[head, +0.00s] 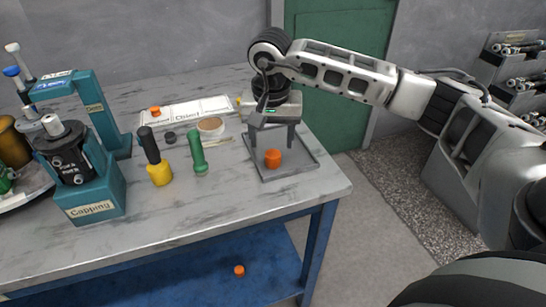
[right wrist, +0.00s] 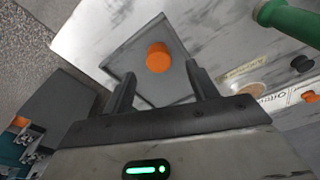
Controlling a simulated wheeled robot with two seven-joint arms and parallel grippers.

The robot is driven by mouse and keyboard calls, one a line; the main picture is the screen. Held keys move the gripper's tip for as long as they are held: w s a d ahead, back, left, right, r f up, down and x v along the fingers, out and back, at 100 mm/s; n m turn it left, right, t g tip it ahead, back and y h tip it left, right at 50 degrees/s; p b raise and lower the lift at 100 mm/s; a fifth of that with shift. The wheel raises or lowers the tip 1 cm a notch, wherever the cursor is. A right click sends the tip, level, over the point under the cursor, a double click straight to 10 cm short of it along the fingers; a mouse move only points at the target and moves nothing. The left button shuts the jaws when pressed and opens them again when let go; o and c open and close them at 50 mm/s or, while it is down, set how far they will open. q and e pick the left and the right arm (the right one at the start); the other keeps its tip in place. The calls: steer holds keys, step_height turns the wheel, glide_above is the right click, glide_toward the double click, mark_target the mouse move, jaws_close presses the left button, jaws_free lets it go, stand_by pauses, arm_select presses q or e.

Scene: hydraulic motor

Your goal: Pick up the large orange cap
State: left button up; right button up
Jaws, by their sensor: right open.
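The large orange cap (head: 273,158) sits in the shallow grey tray (head: 290,172) at the right end of the table. My right gripper (head: 272,142) is above the tray, pointing down, with its fingers apart and empty. In the right wrist view the cap (right wrist: 158,57) shows beyond the fingertips, between the lines of the two fingers of my right gripper (right wrist: 160,80). The gripper does not appear to touch the cap. My left gripper is not in view.
A green-handled tool (head: 197,155) and a yellow-and-black tool (head: 155,160) stand left of the tray. A teal capping station (head: 95,190) is at the left. A small orange cap (head: 155,111) lies on the white labelled board (head: 185,113). Another orange piece (head: 239,271) lies on the blue lower shelf.

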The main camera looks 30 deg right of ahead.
mark_target(273, 154)
steer(key=f, duration=0.4)
steer(key=shift+w+d+f, duration=0.25)
steer(key=shift+d+f, duration=0.05)
steer(key=shift+f, duration=0.1)
steer(key=c, duration=1)
steer(key=shift+r, duration=0.1)
steer(key=shift+c, duration=0.2)
